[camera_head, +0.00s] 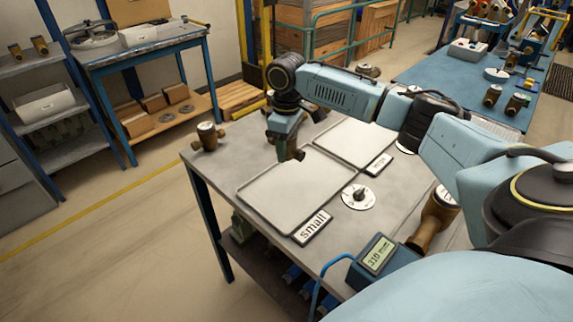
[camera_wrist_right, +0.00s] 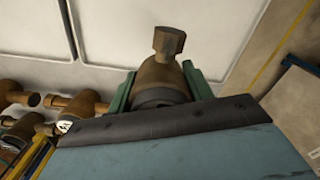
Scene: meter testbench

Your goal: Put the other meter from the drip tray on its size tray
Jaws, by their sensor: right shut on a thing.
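My right gripper (camera_head: 284,150) is shut on a brass meter (camera_wrist_right: 160,78), with a green finger on each side of it in the wrist view. In the head view the held meter (camera_head: 295,153) is mostly hidden by the gripper. It hangs over the far part of the pale tray (camera_head: 262,195) by the "small" label (camera_head: 312,227); I cannot tell whether it touches. A second pale tray (camera_head: 345,142) with a partly hidden label (camera_head: 379,165) lies beyond. My left gripper is not in view. I cannot pick out the drip tray.
A brass meter (camera_head: 207,136) stands at the table's left corner. A round white dial (camera_head: 358,196), a display box (camera_head: 376,258) and a larger brass fitting (camera_head: 432,222) stand nearer on the right. The "small" tray's near part is bare.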

